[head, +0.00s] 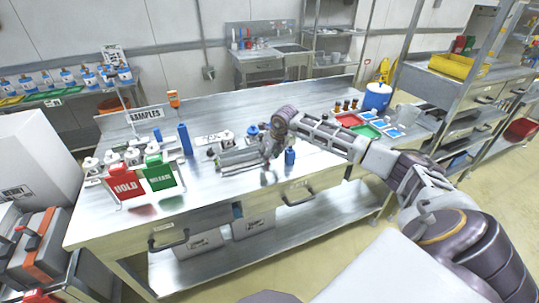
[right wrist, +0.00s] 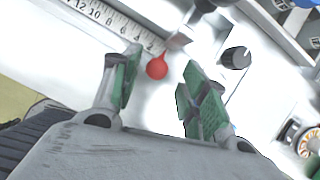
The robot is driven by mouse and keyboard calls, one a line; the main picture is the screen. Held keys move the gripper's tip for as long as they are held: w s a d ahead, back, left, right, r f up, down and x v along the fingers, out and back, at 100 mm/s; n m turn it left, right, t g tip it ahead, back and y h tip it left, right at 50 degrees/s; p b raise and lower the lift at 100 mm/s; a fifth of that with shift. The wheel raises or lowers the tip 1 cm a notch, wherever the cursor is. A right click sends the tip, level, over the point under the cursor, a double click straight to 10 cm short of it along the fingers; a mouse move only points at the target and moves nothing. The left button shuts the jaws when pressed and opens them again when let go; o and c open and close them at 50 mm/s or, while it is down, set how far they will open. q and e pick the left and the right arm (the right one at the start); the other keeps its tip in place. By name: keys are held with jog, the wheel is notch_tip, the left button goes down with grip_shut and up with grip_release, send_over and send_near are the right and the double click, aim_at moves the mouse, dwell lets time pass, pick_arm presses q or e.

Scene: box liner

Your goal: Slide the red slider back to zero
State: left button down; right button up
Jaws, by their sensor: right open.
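The red slider (right wrist: 157,68) is a round red knob with a small pointer. In the right wrist view it sits beside the low-number end of a ruler-like scale (right wrist: 110,20). My right gripper (right wrist: 158,82) is open, with its green-padded fingers on either side of the red knob. I cannot tell whether either finger touches it. In the head view my right gripper (head: 268,158) is over the instrument (head: 240,156) on the steel bench, and the slider is too small to make out there. My left gripper is not in view.
A black knob (right wrist: 236,58) is just right of the fingers. On the bench (head: 215,190), a red HOLD sign (head: 127,185) and a green sign (head: 160,173) stand at left. Blue bottles (head: 185,139) stand behind. Coloured trays (head: 350,120) and a blue-lidded tub (head: 377,97) are at right.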

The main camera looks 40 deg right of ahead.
jog(key=v, duration=1.2)
jog(key=shift+d, duration=0.15)
jog(key=shift+f, duration=0.1)
dwell(0.3)
